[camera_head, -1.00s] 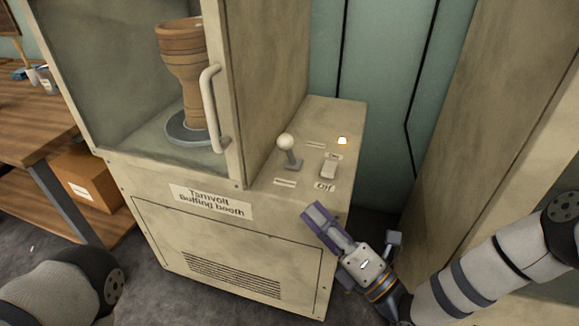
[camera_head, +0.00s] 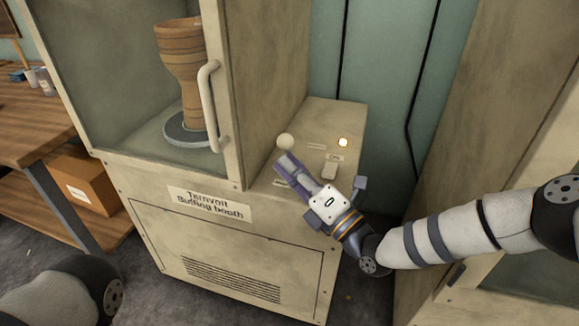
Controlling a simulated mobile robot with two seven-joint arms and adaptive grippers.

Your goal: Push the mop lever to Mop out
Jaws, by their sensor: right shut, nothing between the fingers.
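The mop lever (camera_head: 285,142) stands on the side panel of the buffing booth; its white ball knob shows, and its stem and base are hidden behind my right gripper. My right gripper (camera_head: 283,160) is shut and empty, with its purple fingertips just below the knob in the picture. I cannot tell whether it touches the lever. My left arm shows at the lower left, but its gripper is out of view.
The booth (camera_head: 210,203) holds a goblet drum (camera_head: 183,75) on a round turntable (camera_head: 190,133), beside a door handle (camera_head: 208,105). A rocker switch (camera_head: 330,169) and a lit lamp (camera_head: 343,142) are on the panel. A tan cabinet (camera_head: 480,110) stands at right.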

